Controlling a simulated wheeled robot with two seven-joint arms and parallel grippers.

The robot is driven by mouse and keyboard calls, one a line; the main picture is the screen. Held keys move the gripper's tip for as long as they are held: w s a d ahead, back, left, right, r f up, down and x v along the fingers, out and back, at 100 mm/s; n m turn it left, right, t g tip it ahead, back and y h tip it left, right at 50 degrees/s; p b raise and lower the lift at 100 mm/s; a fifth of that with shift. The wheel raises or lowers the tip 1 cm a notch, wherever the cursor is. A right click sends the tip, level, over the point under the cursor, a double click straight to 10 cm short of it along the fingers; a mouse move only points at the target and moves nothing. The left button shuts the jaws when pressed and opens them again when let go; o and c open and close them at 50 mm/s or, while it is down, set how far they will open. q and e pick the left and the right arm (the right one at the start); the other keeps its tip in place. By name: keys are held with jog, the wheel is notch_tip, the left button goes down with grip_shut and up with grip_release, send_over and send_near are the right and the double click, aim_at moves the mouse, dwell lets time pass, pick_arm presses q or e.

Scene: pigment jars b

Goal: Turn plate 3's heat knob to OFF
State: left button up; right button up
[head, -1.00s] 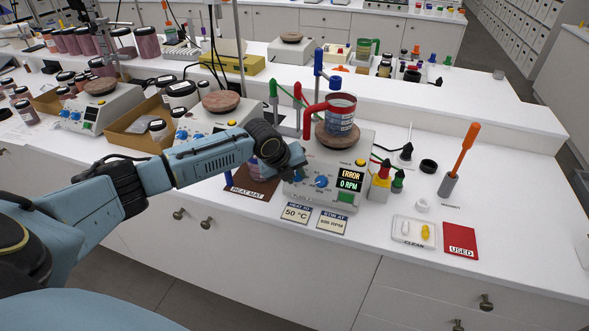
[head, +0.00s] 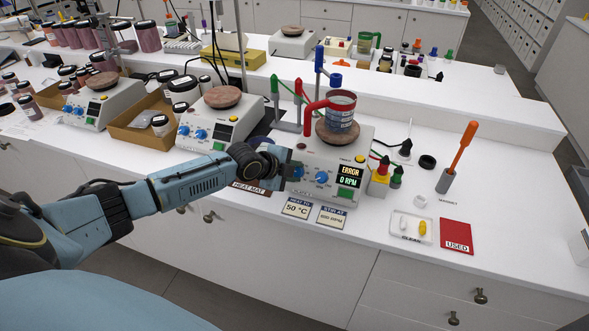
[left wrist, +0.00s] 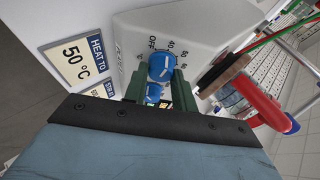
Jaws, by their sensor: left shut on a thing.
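The hot plate with the ERROR / 0 RPM display (head: 349,176) stands near the front edge of the bench. Its front has two blue knobs: the left, heat knob (head: 298,172) and a right knob (head: 322,177). My left gripper (head: 291,169) reaches the heat knob from the left. In the left wrist view, its green fingers (left wrist: 158,80) are shut on the heat knob (left wrist: 161,66), one on each side. OFF and 40 are printed around that knob; a pale line shows on its face, but its exact setting is unclear. My right gripper is not in view.
A beaker (head: 341,108) in a red holder stands on the plate's top. Cards reading 50 °C (head: 297,208) and a stir speed (head: 332,216) lie in front. Another hot plate (head: 213,130) stands to the left. A red USED mat (head: 457,236) lies at right.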

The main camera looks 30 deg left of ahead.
pick_arm(q)
jog(key=n+t+p, duration=0.1)
jog(key=n, duration=0.2)
jog(key=n+t+y+p, duration=0.1)
jog(key=n+p, duration=0.1)
jog(key=shift+n, duration=0.4)
jog(key=shift+s+f+n+t+y+p, duration=0.1)
jog(key=shift+n+t+y+p, duration=0.3)
jog(key=shift+n, duration=0.55)
jog(key=shift+n+t+y+p, duration=0.15)
jog(key=shift+n+p, duration=0.3)
jog(key=shift+n, duration=0.5)
jog(key=o, duration=1)
jog(key=shift+s, duration=0.1)
jog(key=shift+s, duration=0.35)
jog(key=p+v, duration=0.1)
jog(key=v, duration=1.1)
jog(key=shift+s+r, duration=0.2)
jog(key=shift+r, duration=0.1)
